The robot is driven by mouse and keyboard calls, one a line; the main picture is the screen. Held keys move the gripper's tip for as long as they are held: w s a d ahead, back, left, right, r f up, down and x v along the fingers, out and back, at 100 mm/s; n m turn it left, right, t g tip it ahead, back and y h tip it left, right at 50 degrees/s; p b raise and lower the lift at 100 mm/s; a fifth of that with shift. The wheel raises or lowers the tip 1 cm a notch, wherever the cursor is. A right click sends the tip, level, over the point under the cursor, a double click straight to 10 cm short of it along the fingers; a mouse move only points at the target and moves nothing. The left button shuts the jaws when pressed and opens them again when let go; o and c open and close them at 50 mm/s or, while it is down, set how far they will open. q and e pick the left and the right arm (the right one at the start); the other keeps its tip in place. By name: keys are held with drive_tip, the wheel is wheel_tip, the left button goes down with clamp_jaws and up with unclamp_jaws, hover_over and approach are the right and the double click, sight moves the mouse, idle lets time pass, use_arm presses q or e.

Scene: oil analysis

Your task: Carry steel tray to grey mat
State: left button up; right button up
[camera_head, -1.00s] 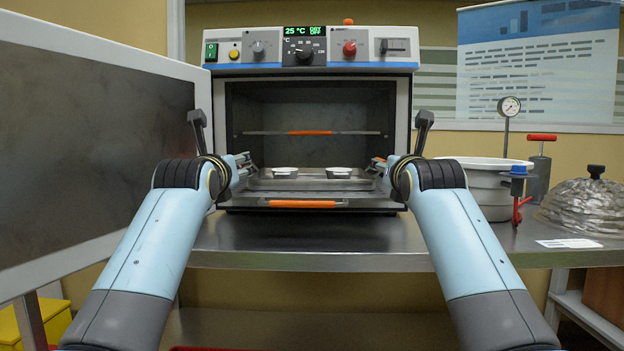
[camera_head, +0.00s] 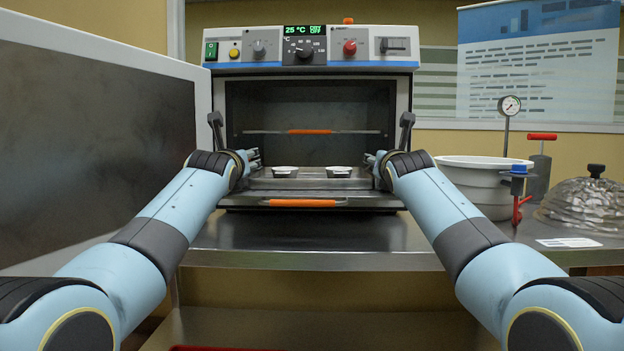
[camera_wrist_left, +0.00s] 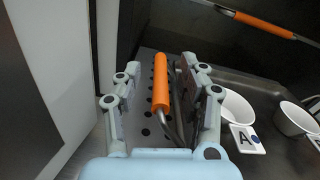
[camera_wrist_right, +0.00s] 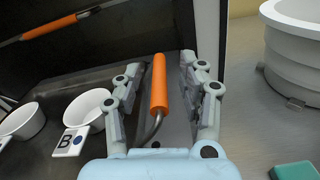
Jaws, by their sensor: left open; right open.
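The steel tray (camera_head: 310,184) sits low in the open oven, level, with two white dishes (camera_head: 285,171) (camera_head: 339,171) in it. It has an orange handle at each end. My left gripper (camera_head: 256,160) is open at the left end; in the left wrist view its fingers stand either side of the orange left handle (camera_wrist_left: 160,84). My right gripper (camera_head: 370,161) is open at the right end; in the right wrist view its fingers stand either side of the orange right handle (camera_wrist_right: 158,82). Contact with the handles cannot be told. I cannot see the grey mat.
The oven door (camera_head: 95,150) stands open at the left. A rack with an orange grip (camera_head: 309,132) spans the oven above the tray. A white tub (camera_head: 480,185), a pressure gauge (camera_head: 509,106) and a foil-like dome (camera_head: 590,205) stand at the right. The steel bench (camera_head: 310,235) in front is clear.

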use_arm(q)
drive_tip(key=shift+w, duration=0.9)
use_arm(e)
drive_tip(key=shift+w, duration=0.9)
use_arm(q)
clamp_jaws()
use_arm(e)
clamp_jaws()
